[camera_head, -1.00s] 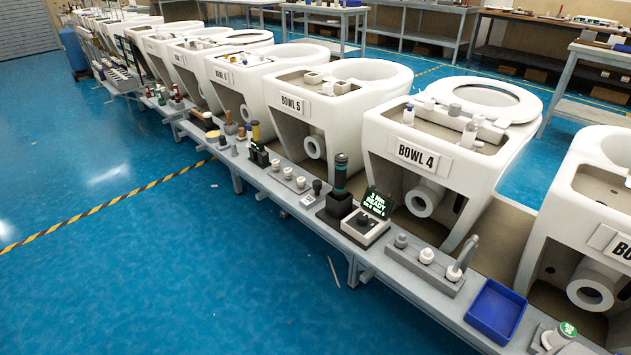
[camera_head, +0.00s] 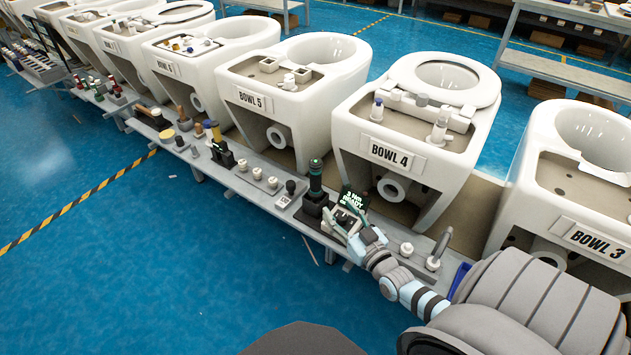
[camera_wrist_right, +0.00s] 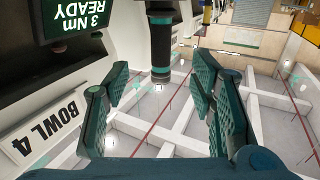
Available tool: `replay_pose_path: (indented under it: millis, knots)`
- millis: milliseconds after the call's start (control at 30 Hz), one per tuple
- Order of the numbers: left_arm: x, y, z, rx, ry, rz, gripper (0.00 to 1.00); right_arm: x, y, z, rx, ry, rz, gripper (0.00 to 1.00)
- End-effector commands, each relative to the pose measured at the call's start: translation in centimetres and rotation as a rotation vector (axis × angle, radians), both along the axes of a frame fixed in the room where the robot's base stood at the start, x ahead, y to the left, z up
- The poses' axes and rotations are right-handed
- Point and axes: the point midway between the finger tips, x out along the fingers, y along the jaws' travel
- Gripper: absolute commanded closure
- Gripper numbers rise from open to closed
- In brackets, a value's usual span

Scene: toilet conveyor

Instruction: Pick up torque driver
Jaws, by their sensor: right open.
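The torque driver (camera_head: 316,180), dark with a green band near its top, stands upright in a black holder (camera_head: 312,212) on the bench in front of Bowl 5 and Bowl 4. My right gripper (camera_head: 340,222) is open and empty, just right of the driver and holder, in front of the small display. In the right wrist view, the open fingers (camera_wrist_right: 160,95) spread to either side of a dark cylinder (camera_wrist_right: 161,45), which looks like the driver; a gap shows between it and both fingers. My left gripper is not in view.
The display reading "3 Nm READY" (camera_head: 354,198) stands close behind my right gripper; it also shows in the wrist view (camera_wrist_right: 80,18). White knobs (camera_head: 272,182) and a dark knob (camera_head: 291,187) stand left of the driver. Bowl 4 (camera_head: 455,155) rises behind. The floor in front is clear.

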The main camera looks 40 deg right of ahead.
Motion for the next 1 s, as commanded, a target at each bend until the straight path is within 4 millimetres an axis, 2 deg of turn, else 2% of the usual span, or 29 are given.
replay_pose_path:
  millis: [200,467,600,700,867,900,1000]
  knots:
    - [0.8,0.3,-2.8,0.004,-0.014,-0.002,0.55,5.6,-1.0,-0.6,-0.001,-0.009,-0.004,0.49]
    - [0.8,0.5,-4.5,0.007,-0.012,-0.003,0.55,9.6,-1.5,-0.1,-0.001,-0.005,-0.003,0.49]
    - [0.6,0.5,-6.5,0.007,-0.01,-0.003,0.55,12.3,-1.8,-0.1,-0.002,-0.005,-0.002,0.49]
    - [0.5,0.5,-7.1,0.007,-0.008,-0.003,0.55,13.3,-2.0,0.1,0.001,-0.001,-0.003,0.49]
    - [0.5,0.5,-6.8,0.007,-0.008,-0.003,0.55,13.3,-2.0,0.4,0.0,0.0,-0.002,0.49]
    - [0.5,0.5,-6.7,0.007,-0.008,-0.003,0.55,13.3,-2.0,0.4,0.0,0.0,-0.002,0.51]
    - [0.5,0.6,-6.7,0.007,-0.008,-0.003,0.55,13.3,-2.0,0.4,0.0,0.0,-0.002,0.67]
